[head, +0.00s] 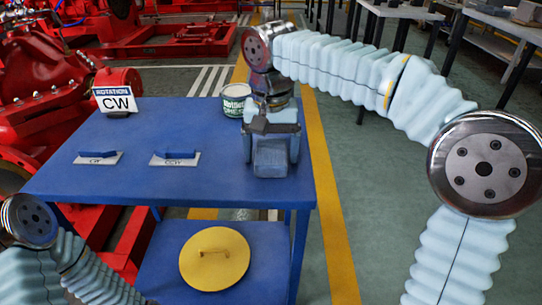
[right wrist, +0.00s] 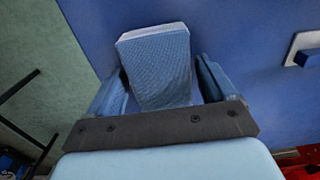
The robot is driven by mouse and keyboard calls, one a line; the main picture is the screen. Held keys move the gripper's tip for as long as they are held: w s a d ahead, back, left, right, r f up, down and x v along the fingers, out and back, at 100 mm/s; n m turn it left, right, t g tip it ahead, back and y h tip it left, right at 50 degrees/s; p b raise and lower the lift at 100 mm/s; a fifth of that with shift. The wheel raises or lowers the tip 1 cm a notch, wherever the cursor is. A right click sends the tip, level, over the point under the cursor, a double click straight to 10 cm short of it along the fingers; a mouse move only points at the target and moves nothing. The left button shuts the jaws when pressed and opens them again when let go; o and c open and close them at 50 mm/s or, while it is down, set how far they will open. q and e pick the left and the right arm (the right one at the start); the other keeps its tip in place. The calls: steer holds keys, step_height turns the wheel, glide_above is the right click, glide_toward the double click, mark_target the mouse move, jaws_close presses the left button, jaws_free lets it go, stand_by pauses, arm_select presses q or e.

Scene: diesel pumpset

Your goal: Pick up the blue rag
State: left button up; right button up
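The blue rag (head: 271,158) is a folded, block-like cloth near the right edge of the blue table's top. My right gripper (head: 271,150) is over it, with one finger on each side. In the right wrist view, the rag (right wrist: 158,68) shows between the two fingers of the gripper (right wrist: 160,88), with a narrow gap at each side. The fingers are apart and not closed on the cloth. My left arm shows at the lower left of the head view, but its gripper is out of view.
The blue table (head: 200,190) also holds a white and green tub (head: 236,102), a CW sign (head: 116,99) and two small plates with blue handles (head: 98,157) (head: 175,157). A yellow disc (head: 214,258) lies on the lower shelf. Red pumps (head: 40,80) stand at left.

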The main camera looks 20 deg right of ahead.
steer(key=c, duration=0.7)
steer(key=shift+c, duration=0.2)
steer(key=shift+r, duration=0.65)
steer(key=s+r, duration=0.1)
steer(key=r, duration=0.1)
steer(key=s+r+p, duration=0.1)
steer(key=r, duration=0.1)
steer(key=s+r+p, duration=0.1)
steer(key=s+r, duration=0.1)
steer(key=r, duration=0.1)
steer(key=shift+a, duration=0.3)
steer(key=s+a+r, duration=0.1)
steer(key=s+r, duration=0.3)
steer(key=s, duration=0.6)
steer(key=shift+r, duration=0.35)
steer(key=shift+a, duration=0.1)
